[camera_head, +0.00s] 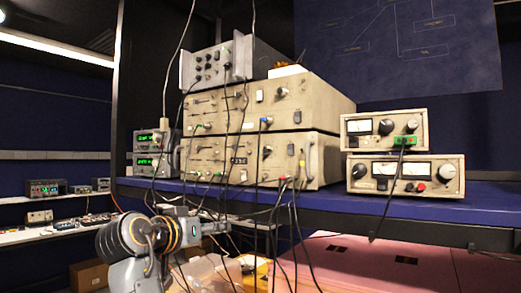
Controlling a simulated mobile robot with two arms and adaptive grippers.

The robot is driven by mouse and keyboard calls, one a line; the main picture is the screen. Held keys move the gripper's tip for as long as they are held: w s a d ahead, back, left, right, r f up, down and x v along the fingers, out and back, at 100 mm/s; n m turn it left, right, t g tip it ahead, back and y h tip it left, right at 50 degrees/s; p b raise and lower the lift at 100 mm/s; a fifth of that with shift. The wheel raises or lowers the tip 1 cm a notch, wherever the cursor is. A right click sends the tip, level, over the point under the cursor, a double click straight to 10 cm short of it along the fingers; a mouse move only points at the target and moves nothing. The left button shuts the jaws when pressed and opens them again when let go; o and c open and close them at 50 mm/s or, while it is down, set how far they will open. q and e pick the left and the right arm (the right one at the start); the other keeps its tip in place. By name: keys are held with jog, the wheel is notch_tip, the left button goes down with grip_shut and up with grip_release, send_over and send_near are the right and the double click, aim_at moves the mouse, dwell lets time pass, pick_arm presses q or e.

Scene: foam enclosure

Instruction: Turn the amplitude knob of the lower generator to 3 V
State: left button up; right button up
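Two beige units with dial meters and knobs stand stacked at the right end of the blue shelf: an upper one (385,129) and a lower one (405,174). At centre, two larger beige units with knobs are also stacked, an upper one (283,102) and a lower one (275,158). I cannot tell which is the lower generator, and knob markings are too small to read. My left gripper (196,229) is low at left of centre, in front of and below the shelf, apart from all knobs. Its fingers are not clear. My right gripper is not in view.
Several dark cables (291,222) hang in front of the central units, close to my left arm. A smaller grey unit (218,64) tops the central stack. Units with green displays (147,163) stand left. The blue shelf edge (440,209) runs across; a pinkish surface (380,265) lies below.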

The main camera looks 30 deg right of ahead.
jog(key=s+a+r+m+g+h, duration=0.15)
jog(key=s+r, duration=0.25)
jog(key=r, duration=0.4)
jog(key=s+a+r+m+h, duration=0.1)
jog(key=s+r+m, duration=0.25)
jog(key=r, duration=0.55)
jog(key=p, duration=0.7)
send_near(265, 150)
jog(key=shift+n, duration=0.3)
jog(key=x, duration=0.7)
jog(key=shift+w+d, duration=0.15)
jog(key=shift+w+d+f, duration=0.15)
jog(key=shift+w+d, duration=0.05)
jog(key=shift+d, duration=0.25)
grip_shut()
